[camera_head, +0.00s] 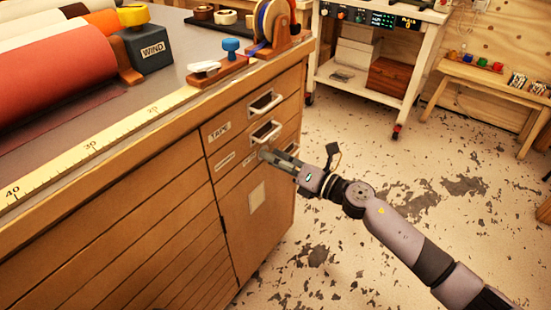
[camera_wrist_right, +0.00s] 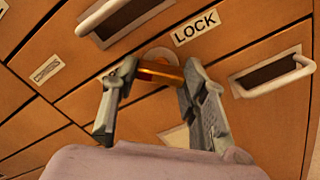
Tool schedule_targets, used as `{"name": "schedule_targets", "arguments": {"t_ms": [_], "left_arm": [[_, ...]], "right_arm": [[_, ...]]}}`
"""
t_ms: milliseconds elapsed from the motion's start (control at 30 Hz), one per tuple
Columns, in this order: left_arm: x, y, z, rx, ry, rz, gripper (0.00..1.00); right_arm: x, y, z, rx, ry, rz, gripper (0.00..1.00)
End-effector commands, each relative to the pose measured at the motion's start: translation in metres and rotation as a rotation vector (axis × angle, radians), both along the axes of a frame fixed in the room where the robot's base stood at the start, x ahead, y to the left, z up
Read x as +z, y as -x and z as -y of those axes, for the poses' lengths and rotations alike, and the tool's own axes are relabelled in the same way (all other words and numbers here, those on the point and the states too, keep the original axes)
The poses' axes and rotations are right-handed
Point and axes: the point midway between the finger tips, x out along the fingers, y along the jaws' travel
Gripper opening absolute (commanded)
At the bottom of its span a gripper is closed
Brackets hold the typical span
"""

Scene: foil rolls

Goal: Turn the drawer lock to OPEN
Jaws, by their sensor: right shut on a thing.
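The drawer lock shows in the right wrist view as an orange-brown knob (camera_wrist_right: 160,72) on a pale round plate, beside a label reading LOCK (camera_wrist_right: 196,27). My right gripper (camera_wrist_right: 155,80) is shut on the knob, with one finger on each side of it. In the head view my right gripper (camera_head: 272,156) reaches the cabinet front (camera_head: 238,212) below the drawer handles and hides the lock. I see no OPEN mark. My left gripper is not in view.
Drawer handles (camera_head: 266,131) stick out just above the right gripper. A worktop holds a large red roll (camera_head: 58,68), a WIND box (camera_head: 147,48) and a tape dispenser (camera_head: 273,30). The floor (camera_head: 340,250) right of the cabinet is clear.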

Motion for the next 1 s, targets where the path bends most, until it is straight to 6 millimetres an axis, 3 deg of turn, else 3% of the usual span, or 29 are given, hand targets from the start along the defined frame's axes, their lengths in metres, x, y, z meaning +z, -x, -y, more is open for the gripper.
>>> {"name": "schedule_targets", "arguments": {"t_ms": [200, 233, 500, 833, 1000], "left_arm": [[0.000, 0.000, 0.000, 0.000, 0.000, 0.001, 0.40], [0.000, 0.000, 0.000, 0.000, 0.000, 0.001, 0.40], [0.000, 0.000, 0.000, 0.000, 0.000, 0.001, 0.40], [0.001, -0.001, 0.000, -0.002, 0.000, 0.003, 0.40], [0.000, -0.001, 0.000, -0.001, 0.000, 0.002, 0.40]], "right_arm": [[-0.001, 0.000, 0.000, 0.001, 0.005, 0.001, 0.12], [-0.001, 0.000, 0.000, 0.001, 0.005, 0.001, 0.42], [-0.001, 0.000, 0.000, 0.000, 0.002, 0.001, 0.60], [-0.001, 0.001, 0.002, 0.000, 0.002, 0.000, 0.60], [-0.002, 0.012, 0.019, -0.001, 0.005, -0.001, 0.60]]}}
